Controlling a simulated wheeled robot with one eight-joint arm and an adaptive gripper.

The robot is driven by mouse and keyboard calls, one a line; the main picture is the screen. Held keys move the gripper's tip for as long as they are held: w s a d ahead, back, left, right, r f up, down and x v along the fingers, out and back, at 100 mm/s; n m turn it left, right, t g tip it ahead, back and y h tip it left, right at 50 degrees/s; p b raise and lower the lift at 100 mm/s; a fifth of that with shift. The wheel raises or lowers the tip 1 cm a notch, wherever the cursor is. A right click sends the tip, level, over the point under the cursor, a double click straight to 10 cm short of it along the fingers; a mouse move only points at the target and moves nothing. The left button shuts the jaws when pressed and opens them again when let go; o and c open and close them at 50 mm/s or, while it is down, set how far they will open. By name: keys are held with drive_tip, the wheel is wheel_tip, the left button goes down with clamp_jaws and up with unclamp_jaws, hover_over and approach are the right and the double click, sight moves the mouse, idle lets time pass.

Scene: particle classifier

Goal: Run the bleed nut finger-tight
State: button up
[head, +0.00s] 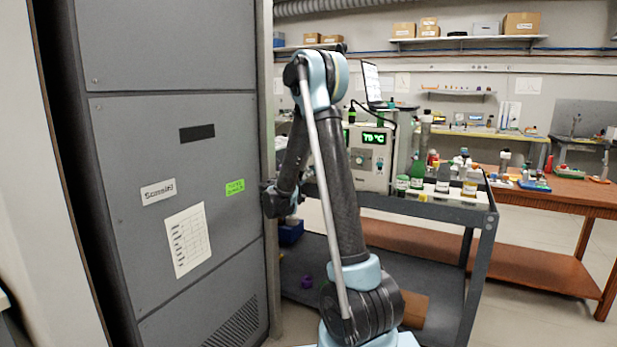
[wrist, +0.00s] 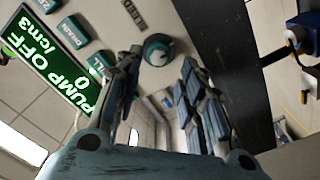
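The bleed nut (wrist: 158,49) is a small round teal-and-dark knob on a pale panel in the wrist view. A label that seems to read BLEED (wrist: 134,13) is beside it. My gripper (wrist: 157,66) is open, with one finger on each side of the nut in the picture. No finger clearly touches the nut, and the gap in depth is hard to judge. In the head view the end of my arm (head: 280,198) is by the grey cabinet's right edge; its fingertips and the nut are hidden there.
A green display (wrist: 62,62) reads PUMP OFF and 0 /cm3, with teal buttons (wrist: 72,31) beside it. The tall grey cabinet (head: 175,130) stands left of my arm. A cart (head: 440,205) carries a heater showing a green number (head: 372,160) and several bottles.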

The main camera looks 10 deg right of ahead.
drive_tip(key=shift+x, duration=3)
drive_tip(key=shift+s, duration=0.1)
drive_tip(key=c, duration=0.8)
